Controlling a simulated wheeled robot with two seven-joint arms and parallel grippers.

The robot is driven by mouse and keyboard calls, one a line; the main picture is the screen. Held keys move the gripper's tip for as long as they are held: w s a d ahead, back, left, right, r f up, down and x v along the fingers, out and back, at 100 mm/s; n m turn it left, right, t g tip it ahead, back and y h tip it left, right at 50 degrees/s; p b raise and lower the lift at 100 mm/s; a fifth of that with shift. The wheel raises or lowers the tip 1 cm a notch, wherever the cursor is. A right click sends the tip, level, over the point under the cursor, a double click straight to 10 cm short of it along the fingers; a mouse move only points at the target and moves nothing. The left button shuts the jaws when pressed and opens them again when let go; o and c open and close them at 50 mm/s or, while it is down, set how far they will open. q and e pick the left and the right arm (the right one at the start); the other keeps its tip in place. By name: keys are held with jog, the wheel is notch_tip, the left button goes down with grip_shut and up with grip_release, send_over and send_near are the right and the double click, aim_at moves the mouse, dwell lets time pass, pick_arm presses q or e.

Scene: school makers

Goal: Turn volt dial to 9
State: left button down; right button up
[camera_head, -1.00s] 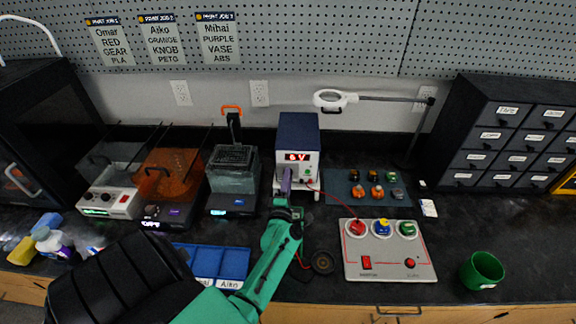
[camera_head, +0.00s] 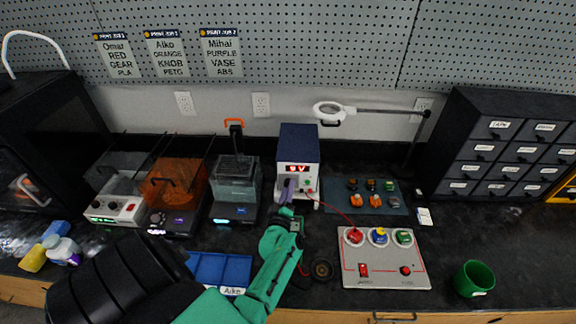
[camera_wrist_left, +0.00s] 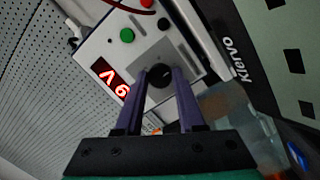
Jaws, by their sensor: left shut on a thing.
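The power supply (camera_head: 298,143) is a dark blue box with a pale front panel, standing at the back middle of the bench. Its red display (camera_head: 297,169) shows one digit and a V; the display also appears turned round in the left wrist view (camera_wrist_left: 111,81), where the digit looks like a 6 or a 9. The volt dial (camera_wrist_left: 160,76) is a black round knob on a grey plate. My left gripper (camera_wrist_left: 159,77) is shut on the dial, one purple finger on each side. In the head view the left gripper (camera_head: 288,188) hides the dial. My right gripper is out of view.
A red cable (camera_head: 333,209) runs to a grey switch panel (camera_head: 386,274) at the right. A blue tray (camera_head: 220,266) lies left of my forearm.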

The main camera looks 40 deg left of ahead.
pick_arm(q)
jog(key=shift+a+r, duration=0.15)
jog(key=shift+r, duration=0.1)
jog(key=c, duration=0.5)
grip_release()
jog(key=shift+f, duration=0.15)
